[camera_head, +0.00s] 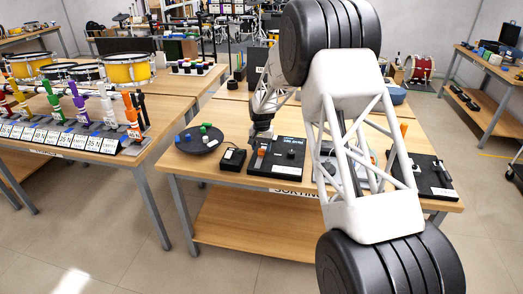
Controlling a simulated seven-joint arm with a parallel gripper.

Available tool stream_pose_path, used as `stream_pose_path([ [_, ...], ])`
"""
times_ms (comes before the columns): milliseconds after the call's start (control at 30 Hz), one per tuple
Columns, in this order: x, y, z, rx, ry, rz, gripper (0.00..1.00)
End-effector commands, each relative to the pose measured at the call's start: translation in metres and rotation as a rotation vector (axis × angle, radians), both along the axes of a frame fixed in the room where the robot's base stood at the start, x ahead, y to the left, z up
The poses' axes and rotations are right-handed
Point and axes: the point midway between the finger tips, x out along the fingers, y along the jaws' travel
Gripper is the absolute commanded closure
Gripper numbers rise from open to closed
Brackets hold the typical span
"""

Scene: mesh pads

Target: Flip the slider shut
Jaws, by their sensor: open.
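My gripper (262,134) is at the far end of my arm, small in the picture, pointing down over the back left part of a black board (268,175). That board carries an orange block (261,153) and a small dark knob (291,154). My gripper's jaws are open, and I see nothing held in them. A second black board (425,165) lies at the right end of the table and bears a dark bar-like part (440,172). I cannot tell for sure which part is the slider or how far it is open. My arm hides the middle of the table.
A small black box (232,159) and a dark round tray (188,140) with coloured pieces lie left of the board. The wooden table's (182,161) front edge is close to them. A second table with drums (127,69) stands at the left.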

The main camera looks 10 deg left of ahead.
Motion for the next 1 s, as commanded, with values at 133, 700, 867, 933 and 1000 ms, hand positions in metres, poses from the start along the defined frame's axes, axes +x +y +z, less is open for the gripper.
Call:
stream_pose_path([
  [133,0.000,0.000,-0.013,0.000,0.000,0.000,0.43],
  [700,0.000,0.000,-0.018,0.000,-0.001,0.000,0.64],
  [867,0.000,0.000,-0.018,0.000,-0.001,0.000,0.89],
  [933,0.000,0.000,-0.018,0.000,-0.001,0.000,0.99],
  [1000,0.000,0.000,-0.018,0.000,-0.001,0.000,1.00],
])
